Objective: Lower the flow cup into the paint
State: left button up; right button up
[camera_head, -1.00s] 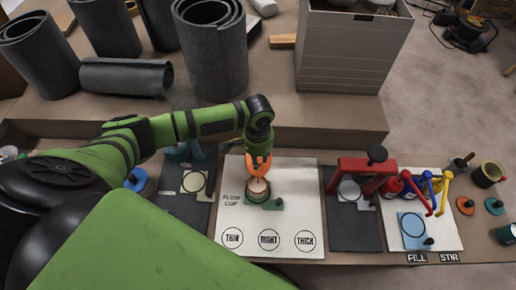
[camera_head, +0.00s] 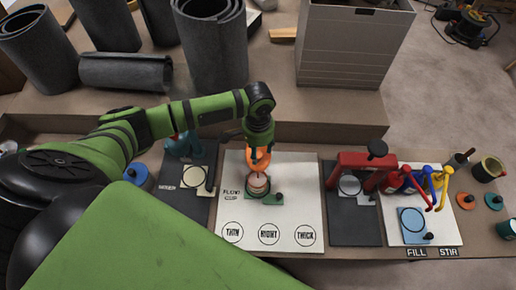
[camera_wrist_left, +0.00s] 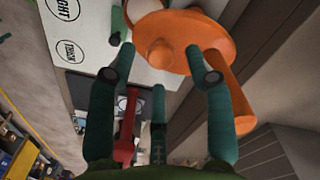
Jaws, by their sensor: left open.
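An orange piece (camera_head: 258,153), probably the flow cup, shows at my left gripper above the white board marked FLOW CUP. In the left wrist view its round orange body (camera_wrist_left: 175,42) and a long orange arm (camera_wrist_left: 231,95) lie beyond the fingers. My left gripper (camera_head: 260,163) is open, with its teal fingers spread (camera_wrist_left: 158,70) near the orange piece; whether they touch it is unclear. Below it a small pale-topped pot (camera_head: 257,185), perhaps holding the paint, stands on a green base (camera_head: 267,198). My right gripper is not in view.
The white board (camera_head: 290,218) carries circles marked THIN, RIGHT and THICK. A red stand (camera_head: 360,165) is on the dark board to the right. Red, blue and yellow handled things stand by the FILL and STIR board (camera_head: 445,225). Grey rolls (camera_head: 212,55) and a grey bin (camera_head: 350,50) stand behind.

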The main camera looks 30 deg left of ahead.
pick_arm(q)
notch_tip(320, 180, up, 9)
dwell(0.3)
dwell(0.5)
